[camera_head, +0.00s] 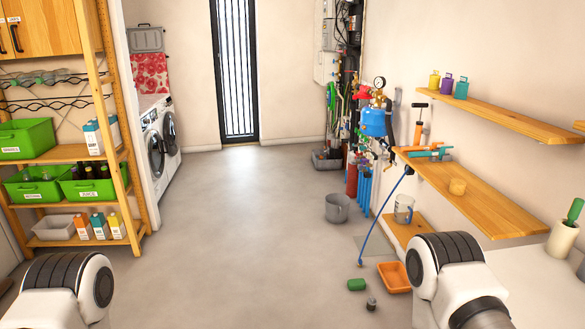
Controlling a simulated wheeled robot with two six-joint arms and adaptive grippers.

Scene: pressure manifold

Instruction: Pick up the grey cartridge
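A small dark grey cylinder (371,304), which looks like the grey cartridge, stands on the floor at the lower right of the middle. A green cylinder (356,285) lies just behind it, and an orange tray (394,277) is to its right. Parts of my two arms show at the bottom left and bottom right corners. Neither gripper is in view, so I cannot tell whether either is open or holds anything.
A grey bucket (337,208) stands on the floor before the pipe manifold (373,122). A blue hose (384,212) hangs down to the floor. Wooden wall shelves (480,200) are on the right, a storage rack (62,153) on the left. The middle floor is clear.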

